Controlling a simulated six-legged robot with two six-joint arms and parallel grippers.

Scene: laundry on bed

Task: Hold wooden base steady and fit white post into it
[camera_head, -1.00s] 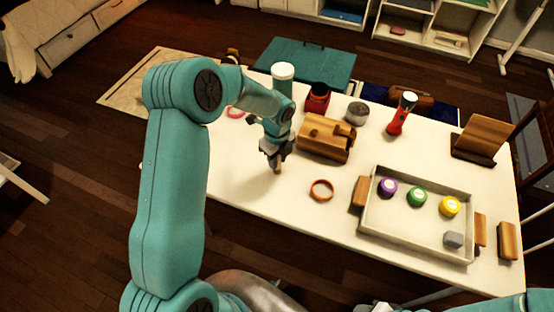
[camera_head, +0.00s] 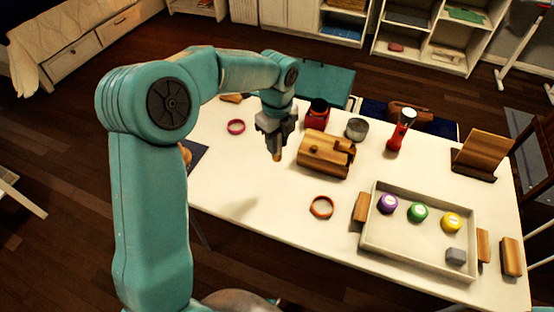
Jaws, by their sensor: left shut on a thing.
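My left gripper (camera_head: 275,145) hangs over the white table, left of the wooden block. It is shut on a small tan piece (camera_head: 278,156), mostly hidden by the fingers. The wooden block (camera_head: 326,154) has a rounded body and a knob on top. It lies near the table's middle, apart from the gripper. A wooden stand with an upright tilted board (camera_head: 482,151) is at the right end. I cannot tell which of these is the wooden base. No white post can be made out. My right gripper is out of view.
A white tray (camera_head: 370,243) holds purple, green and yellow round pieces and a grey block. Orange ring (camera_head: 321,207), red pepper-mill-like object (camera_head: 398,133), metal tin (camera_head: 356,130) and red container (camera_head: 318,114) are nearby. The white table (camera_head: 260,225) is clear at front left.

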